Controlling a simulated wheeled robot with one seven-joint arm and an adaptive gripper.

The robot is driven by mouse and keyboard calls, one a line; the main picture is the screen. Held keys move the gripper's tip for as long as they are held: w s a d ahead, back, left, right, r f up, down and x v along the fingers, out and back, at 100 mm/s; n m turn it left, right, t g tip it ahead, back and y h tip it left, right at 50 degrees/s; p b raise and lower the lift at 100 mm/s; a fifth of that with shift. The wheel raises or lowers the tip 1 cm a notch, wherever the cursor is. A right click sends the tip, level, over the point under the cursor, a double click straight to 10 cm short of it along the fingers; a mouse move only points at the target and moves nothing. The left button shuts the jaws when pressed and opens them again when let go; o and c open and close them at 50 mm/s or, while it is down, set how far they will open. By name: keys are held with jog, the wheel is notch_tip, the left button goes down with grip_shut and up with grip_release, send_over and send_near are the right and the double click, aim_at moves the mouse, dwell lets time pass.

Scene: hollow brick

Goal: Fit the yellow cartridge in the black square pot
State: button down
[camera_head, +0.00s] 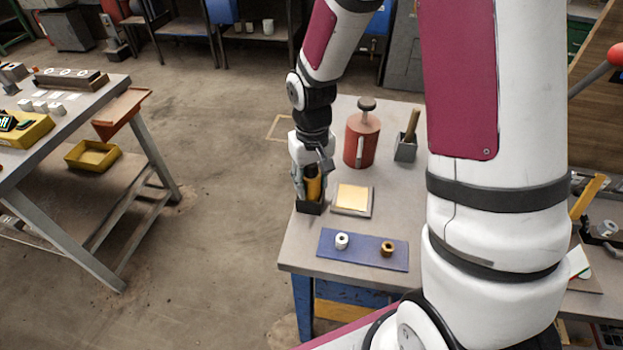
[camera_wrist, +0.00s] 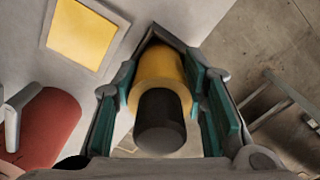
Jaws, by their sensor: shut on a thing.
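The yellow cartridge (camera_head: 314,187) is upright in my gripper (camera_head: 312,181) near the table's left edge. In the wrist view the cartridge (camera_wrist: 160,68) shows a yellow body and a dark round end towards the camera, with the teal finger pads (camera_wrist: 213,112) on both sides of it. The black square pot (camera_head: 309,207) stands on the table directly below my gripper. The cartridge's lower end is at the pot's mouth; I cannot tell how far inside it is. The fingers and cartridge hide most of the pot's opening.
A tray with a yellow pad (camera_head: 352,198) lies close right of the pot. A blue mat (camera_head: 365,261) with a white ring (camera_head: 341,240) and a brass ring (camera_head: 387,248) lies in front. A red can (camera_head: 362,143) and a grey holder (camera_head: 405,150) stand behind.

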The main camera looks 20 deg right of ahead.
jog(key=shift+f, duration=0.15)
jog(key=c, duration=0.9)
grip_release()
notch_tip(320, 180, up, 11)
jog(key=shift+r, duration=0.5)
